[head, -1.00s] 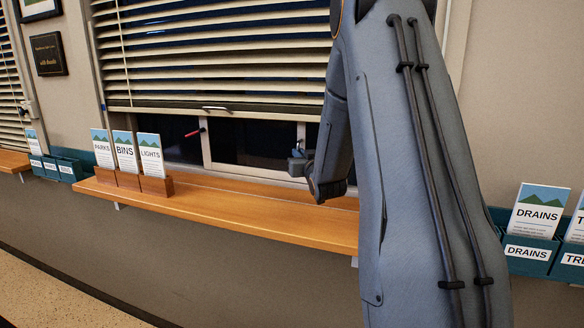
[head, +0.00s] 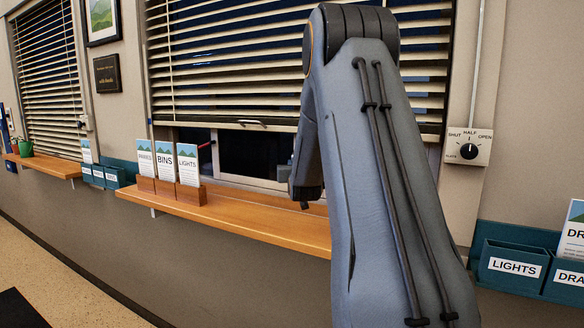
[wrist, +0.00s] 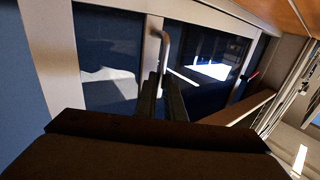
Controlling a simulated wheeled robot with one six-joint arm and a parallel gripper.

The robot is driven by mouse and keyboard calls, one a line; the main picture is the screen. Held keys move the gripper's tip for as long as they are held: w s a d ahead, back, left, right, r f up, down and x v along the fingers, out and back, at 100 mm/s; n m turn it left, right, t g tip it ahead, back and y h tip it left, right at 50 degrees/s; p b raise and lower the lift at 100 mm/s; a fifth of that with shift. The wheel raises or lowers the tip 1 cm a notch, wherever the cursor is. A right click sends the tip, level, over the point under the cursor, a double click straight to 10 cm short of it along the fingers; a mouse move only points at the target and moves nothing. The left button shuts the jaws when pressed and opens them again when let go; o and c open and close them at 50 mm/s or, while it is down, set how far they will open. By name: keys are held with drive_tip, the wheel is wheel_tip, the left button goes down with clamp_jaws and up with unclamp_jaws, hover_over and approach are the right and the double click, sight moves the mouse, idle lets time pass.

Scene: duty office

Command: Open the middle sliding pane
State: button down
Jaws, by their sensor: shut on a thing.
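The light-framed sliding pane (head: 252,157) shows below the half-raised blind in the head view. Its dark glass fills the wrist view too. A pale bar handle (wrist: 163,42) stands on an upright frame member in the wrist view. My gripper (wrist: 161,88) has its fingers close together at the lower end of this handle, shut on it. The exact contact is dark and hard to see. In the head view my arm hides the gripper and the right part of the window.
A wooden counter (head: 262,222) runs below the window, with several leaflets in wooden holders (head: 170,190) at its left. The slatted blind (head: 240,60) hangs low above the pane. A slats dial (head: 467,147) is on the right wall. Teal leaflet boxes (head: 515,266) stand lower right.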

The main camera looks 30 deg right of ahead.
drive_tip(key=c, duration=1.8)
unclamp_jaws()
drive_tip(key=shift+c, duration=0.2)
drive_tip(key=shift+a, duration=0.1)
drive_tip(key=b+v, duration=0.2)
drive_tip(key=v, duration=0.5)
drive_tip(key=shift+s, duration=0.35)
drive_tip(key=shift+a, duration=0.1)
